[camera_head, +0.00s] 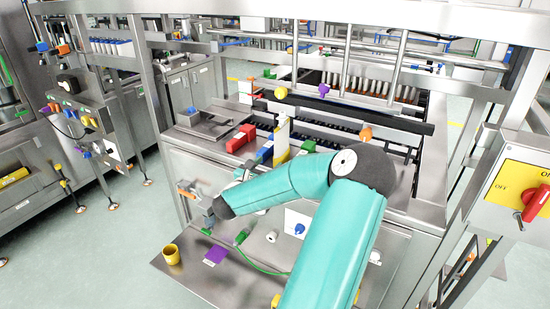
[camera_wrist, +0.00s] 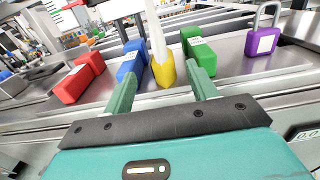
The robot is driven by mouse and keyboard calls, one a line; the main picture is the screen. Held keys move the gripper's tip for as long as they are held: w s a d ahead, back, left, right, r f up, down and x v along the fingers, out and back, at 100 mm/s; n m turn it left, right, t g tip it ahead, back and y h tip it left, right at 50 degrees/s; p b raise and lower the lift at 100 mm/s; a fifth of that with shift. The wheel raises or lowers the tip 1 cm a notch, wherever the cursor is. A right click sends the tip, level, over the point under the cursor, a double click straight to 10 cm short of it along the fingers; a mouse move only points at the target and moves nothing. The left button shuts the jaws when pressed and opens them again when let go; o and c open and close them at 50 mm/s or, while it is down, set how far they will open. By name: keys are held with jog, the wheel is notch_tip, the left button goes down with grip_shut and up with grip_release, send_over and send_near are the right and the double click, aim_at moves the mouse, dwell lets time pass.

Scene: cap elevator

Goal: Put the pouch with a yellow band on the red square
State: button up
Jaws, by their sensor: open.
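The pouch with a yellow band appears to be the tall white piece with a yellow lower part (camera_wrist: 157,38). It stands upright on the metal counter between blue and green blocks. In the head view the pouch (camera_head: 283,132) stands behind my arm's elbow. My gripper (camera_wrist: 161,72) is open, with its two teal fingers apart and pointing at the pouch. The yellow part shows between and beyond the fingertips; I cannot tell whether they touch it. A red block (camera_wrist: 80,78) lies to the left. I cannot make out a flat red square.
A blue block (camera_wrist: 131,62) and a green block (camera_wrist: 198,46) stand close on either side of the pouch. A purple padlock (camera_wrist: 262,41) is at the right. A yellow cup (camera_head: 171,254) and a purple piece (camera_head: 215,255) are on the lower shelf. Metal posts and rails surround the counter.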

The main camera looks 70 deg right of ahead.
jog(key=a, duration=0.2)
jog(key=shift+w+a, duration=0.2)
jog(key=shift+a, duration=0.1)
